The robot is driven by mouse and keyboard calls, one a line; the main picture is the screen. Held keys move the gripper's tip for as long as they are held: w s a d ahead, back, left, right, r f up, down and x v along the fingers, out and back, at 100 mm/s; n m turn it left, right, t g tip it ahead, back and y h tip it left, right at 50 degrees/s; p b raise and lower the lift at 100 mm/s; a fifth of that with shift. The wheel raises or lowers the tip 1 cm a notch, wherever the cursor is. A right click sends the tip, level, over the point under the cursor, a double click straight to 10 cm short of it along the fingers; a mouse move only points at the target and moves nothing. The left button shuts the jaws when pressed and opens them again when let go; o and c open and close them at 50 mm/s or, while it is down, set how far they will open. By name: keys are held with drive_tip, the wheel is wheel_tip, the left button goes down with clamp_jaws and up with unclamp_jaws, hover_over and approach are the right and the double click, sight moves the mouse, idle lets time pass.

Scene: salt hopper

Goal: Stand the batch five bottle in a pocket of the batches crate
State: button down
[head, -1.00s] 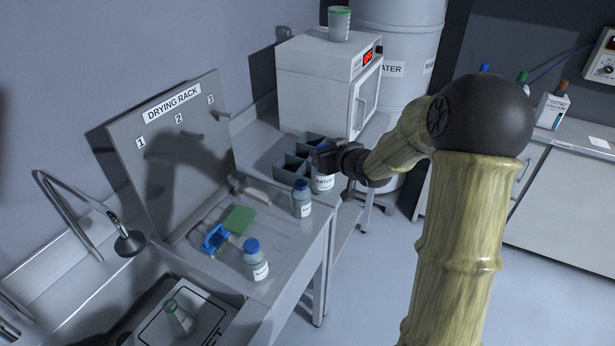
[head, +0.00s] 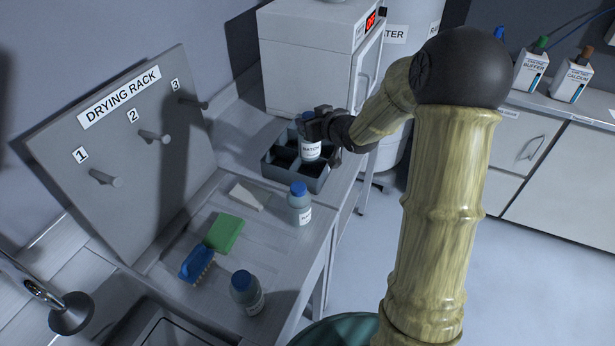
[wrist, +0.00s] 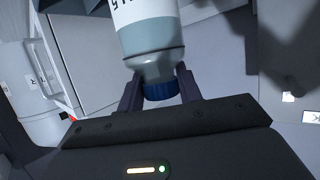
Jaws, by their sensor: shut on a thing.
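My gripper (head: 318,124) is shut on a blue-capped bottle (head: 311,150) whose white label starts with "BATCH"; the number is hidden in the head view. In the wrist view the same bottle (wrist: 150,42) shows between the two fingers (wrist: 160,92), which grip near its blue cap; its label is cut off by the frame. The bottle is about upright, over the right part of the grey batches crate (head: 309,184). I cannot tell whether its base is above or inside a pocket. The crate's front and left pockets look dark and empty.
Two more blue-capped bottles, one (head: 300,205) near the crate and one (head: 247,294) further front, stand on the drainer. A green sponge (head: 223,233), blue brush (head: 196,264) and white wedge (head: 245,197) lie there. A white oven (head: 308,65) stands behind the crate; a drying rack (head: 125,150) is left.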

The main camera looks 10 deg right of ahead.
sight(314, 153)
drive_tip(key=shift+s+a+r, duration=0.1)
drive_tip(key=shift+s+a, duration=0.1)
drive_tip(key=shift+s, duration=0.1)
drive_tip(key=shift+f, duration=0.35)
wheel_tip(314, 153, down, 5)
drive_tip(key=shift+f, duration=0.15)
drive_tip(key=shift+w+d+f, duration=0.1)
drive_tip(key=shift+w, duration=0.15)
drive_tip(key=f, duration=0.3)
drive_tip(key=shift+s+p, duration=0.2)
drive_tip(key=shift+p, duration=0.1)
drive_tip(key=shift+w+f, duration=0.1)
drive_tip(key=shift+f, duration=0.35)
drive_tip(key=shift+r, duration=0.1)
